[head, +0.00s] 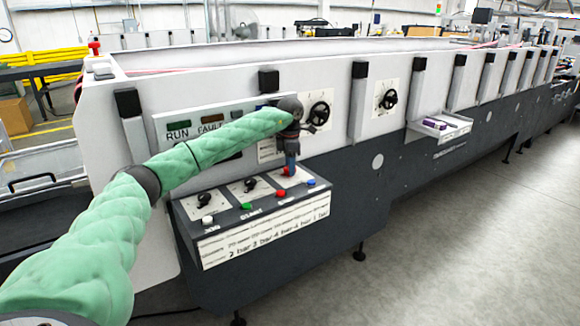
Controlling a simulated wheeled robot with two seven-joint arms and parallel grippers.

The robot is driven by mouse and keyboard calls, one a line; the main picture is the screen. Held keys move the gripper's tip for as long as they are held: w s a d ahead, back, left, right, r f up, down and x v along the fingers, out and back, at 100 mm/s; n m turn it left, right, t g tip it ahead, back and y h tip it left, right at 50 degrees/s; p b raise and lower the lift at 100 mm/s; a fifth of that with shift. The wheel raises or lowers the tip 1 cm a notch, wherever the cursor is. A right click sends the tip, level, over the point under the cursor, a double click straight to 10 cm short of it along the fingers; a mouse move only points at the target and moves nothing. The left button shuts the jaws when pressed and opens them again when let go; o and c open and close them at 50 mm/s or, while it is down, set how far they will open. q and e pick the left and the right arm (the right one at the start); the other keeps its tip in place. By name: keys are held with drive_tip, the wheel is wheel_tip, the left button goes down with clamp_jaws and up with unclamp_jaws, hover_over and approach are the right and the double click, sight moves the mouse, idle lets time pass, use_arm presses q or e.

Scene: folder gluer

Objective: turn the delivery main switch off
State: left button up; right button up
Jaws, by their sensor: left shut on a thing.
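My left arm reaches in from the left, and its gripper (291,170) points down at the right end of the sloped control console (240,217). The gripper is shut on a small part there, with a bit of red (285,171) beside the fingertips. The fingers hide most of this part, so I cannot read its position or label. Two black rotary switches, one at the left (204,198) and one in the middle (250,185), sit on white plates on the same console. My right gripper is not in view.
White, green, red and blue buttons line the console's front, the red one (281,193) just below the gripper. A RUN/FAULT panel (178,133) is partly behind my arm. Black handwheels (319,113) are on the machine wall to the right. The floor (460,240) at right is clear.

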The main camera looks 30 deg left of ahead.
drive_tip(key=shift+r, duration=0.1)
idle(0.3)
use_arm(q)
drive_tip(key=o, duration=1)
drive_tip(key=shift+c, duration=0.2)
drive_tip(key=shift+r, duration=0.3)
wheel_tip(320, 180, up, 4)
drive_tip(key=shift+r+b, duration=0.1)
drive_tip(key=shift+b, duration=0.7)
wheel_tip(320, 180, up, 2)
drive_tip(key=shift+r, duration=0.5)
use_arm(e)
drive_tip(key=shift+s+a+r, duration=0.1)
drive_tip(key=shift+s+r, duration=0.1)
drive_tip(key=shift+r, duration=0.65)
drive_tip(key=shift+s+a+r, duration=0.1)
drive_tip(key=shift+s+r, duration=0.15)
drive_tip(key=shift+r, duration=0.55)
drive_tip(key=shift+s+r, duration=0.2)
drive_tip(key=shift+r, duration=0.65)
